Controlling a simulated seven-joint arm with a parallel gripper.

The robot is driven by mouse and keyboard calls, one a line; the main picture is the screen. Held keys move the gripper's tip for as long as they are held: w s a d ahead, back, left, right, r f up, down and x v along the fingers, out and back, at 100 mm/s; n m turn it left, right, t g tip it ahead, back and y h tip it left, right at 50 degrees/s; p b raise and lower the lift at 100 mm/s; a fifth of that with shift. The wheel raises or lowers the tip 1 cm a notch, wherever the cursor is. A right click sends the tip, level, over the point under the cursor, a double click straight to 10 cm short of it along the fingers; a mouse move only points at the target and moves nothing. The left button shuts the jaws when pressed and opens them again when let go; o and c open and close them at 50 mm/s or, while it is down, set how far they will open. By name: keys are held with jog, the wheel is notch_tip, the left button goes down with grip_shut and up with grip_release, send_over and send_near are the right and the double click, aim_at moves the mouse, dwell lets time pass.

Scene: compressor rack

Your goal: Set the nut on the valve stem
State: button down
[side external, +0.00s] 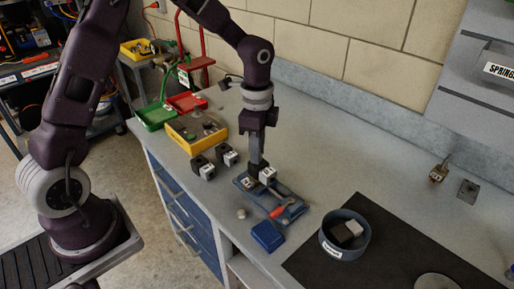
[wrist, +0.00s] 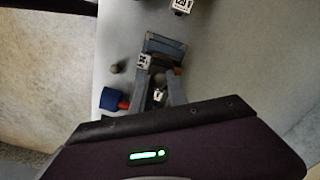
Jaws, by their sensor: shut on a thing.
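My gripper (side external: 258,168) points straight down over a blue-grey fixture (side external: 293,211) on the bench. It is shut on a small part that looks like a white marked block (side external: 268,175); in the wrist view this block (wrist: 158,96) shows between the fingers, partly hidden. I cannot tell whether it is the nut. A second white marked block (side external: 248,184) sits at the fixture's left end, close beside the fingertips. I cannot make out the valve stem; the fingers cover that spot. Whether the held part touches the fixture is unclear.
A blue box (side external: 267,237) and a small round piece (side external: 241,213) are in front. Two dark marked blocks (side external: 203,168) stand left, near a yellow tray (side external: 181,145). A blue bowl (side external: 327,247) holding blocks is at right.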

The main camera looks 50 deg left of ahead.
jog(key=shift+f, duration=0.15)
jog(key=c, duration=1.2)
grip_release()
jog(key=shift+o, duration=0.2)
jog(key=o, duration=0.3)
jog(key=shift+o, duration=0.2)
jog(key=shift+r, duration=3.55)
